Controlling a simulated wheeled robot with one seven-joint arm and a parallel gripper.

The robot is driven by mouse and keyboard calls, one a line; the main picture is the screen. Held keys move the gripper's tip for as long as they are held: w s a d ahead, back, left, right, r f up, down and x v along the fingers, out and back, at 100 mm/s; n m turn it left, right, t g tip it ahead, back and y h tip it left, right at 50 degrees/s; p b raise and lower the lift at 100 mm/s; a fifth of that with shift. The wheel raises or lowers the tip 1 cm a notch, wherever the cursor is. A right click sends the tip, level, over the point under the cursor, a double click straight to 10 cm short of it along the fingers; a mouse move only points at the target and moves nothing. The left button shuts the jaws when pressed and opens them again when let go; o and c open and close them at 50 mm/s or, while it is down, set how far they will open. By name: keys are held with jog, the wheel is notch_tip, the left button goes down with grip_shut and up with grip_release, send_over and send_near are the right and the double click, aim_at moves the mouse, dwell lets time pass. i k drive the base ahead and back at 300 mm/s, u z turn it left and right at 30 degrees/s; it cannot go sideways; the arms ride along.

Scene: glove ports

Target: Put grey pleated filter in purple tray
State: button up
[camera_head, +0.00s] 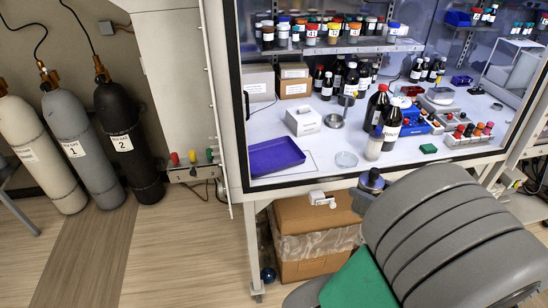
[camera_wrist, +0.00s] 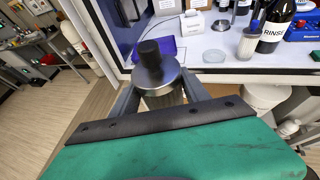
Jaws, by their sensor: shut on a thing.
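The grey pleated filter, with a metal end cap and black knob, shows upright in the wrist view (camera_wrist: 155,77) and at the hood's front edge in the head view (camera_head: 371,182). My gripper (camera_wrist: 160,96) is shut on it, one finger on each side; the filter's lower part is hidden. The purple tray (camera_head: 277,156) lies flat and empty inside the hood, at the left front of the bench. In the head view the filter is right of the tray and in front of it. In the wrist view the filter partly covers the tray (camera_wrist: 178,46).
A white box (camera_head: 303,121) stands behind the tray, with a glass dish (camera_head: 346,159) to its right. A white ribbed cylinder with a blue top (camera_head: 374,144) and dark bottles (camera_head: 390,126) stand further right. The hood's front edge runs between filter and tray.

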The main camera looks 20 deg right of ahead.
aim_at(272, 159)
jog(key=i, duration=0.95)
jog(key=u, duration=0.05)
